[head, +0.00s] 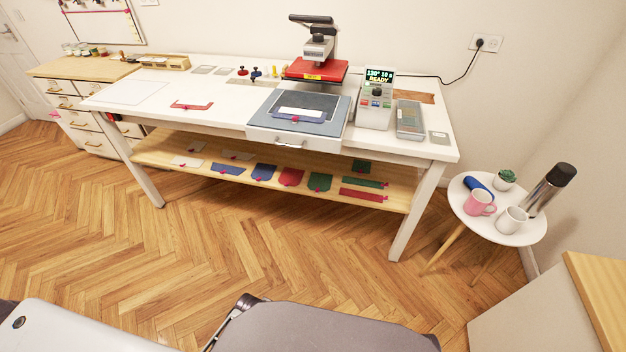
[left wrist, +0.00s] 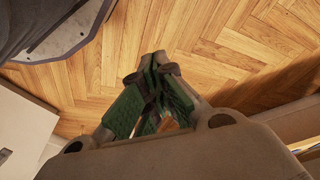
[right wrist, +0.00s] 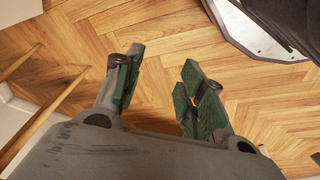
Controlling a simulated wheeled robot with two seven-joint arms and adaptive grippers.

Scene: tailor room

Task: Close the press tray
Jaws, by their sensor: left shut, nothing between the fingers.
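The press tray (head: 258,131) is pulled out at the front of the white table, below the heat press (head: 316,68) with its red upper plate. A grey pad lies on the tray, with a white piece and a blue piece (head: 297,116) on it. A pale handle (head: 291,142) is on the tray's front. In the left wrist view my left gripper (left wrist: 160,72) is shut and empty over the wood floor. In the right wrist view my right gripper (right wrist: 160,75) is open and empty, also over the floor. Neither gripper shows in the head view.
The white table (head: 215,112) has a control box (head: 377,100) right of the press and a red piece (head: 192,105) at left. A lower shelf (head: 165,148) holds several coloured pieces. A round side table (head: 483,226) with mugs and a flask stands at right. The floor in front is clear.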

